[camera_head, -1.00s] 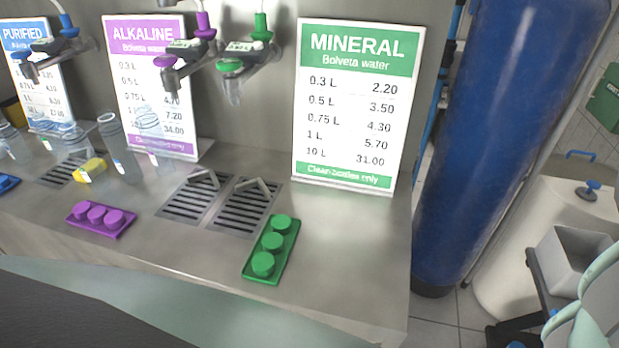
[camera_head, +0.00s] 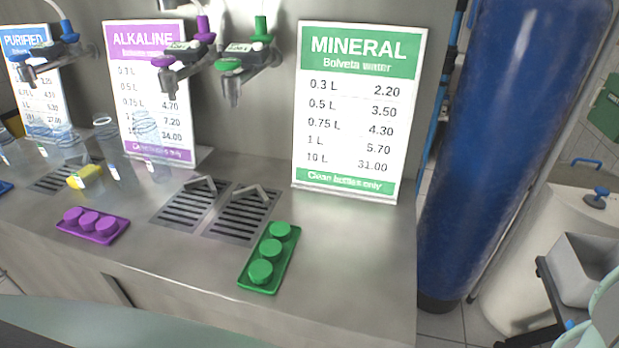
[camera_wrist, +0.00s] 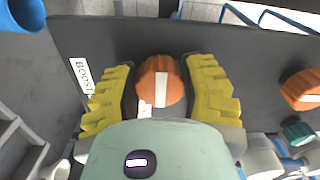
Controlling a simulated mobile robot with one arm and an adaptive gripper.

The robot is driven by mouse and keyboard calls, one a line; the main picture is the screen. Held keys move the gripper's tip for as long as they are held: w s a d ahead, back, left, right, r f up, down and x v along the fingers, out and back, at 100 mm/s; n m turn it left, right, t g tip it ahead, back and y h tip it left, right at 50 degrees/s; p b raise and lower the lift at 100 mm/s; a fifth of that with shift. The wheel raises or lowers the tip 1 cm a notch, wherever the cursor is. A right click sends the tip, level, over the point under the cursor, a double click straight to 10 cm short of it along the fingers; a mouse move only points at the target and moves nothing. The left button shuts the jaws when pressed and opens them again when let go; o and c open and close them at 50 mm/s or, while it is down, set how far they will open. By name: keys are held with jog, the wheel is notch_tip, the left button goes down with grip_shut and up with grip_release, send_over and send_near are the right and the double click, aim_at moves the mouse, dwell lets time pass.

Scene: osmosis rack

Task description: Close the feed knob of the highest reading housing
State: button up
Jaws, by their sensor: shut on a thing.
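In the wrist view, an orange knob (camera_wrist: 152,76) with a white stripe sits on a dark panel. The stripe runs roughly up and down the picture. My gripper (camera_wrist: 161,72) has a yellow ribbed finger on each side of this knob and is shut on it. A partly hidden label beginning "BOOST" (camera_wrist: 82,77) is left of the knob. A second orange knob (camera_wrist: 301,90) with a pale stripe is at the right edge, apart from my gripper. No housing reading can be made out, and the head view does not show my gripper.
In the wrist view, a teal knob (camera_wrist: 298,132) and white fittings (camera_wrist: 262,158) are at lower right, and a blue pipe (camera_wrist: 22,14) is at upper left. The head view shows a steel counter (camera_head: 345,240) with taps, signs and a blue tank (camera_head: 500,130).

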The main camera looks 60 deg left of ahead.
dwell(0.4)
jog(key=o, duration=1.2)
jog(key=v, duration=1.2)
jog(key=shift+w, duration=0.1)
jog(key=shift+r, duration=0.1)
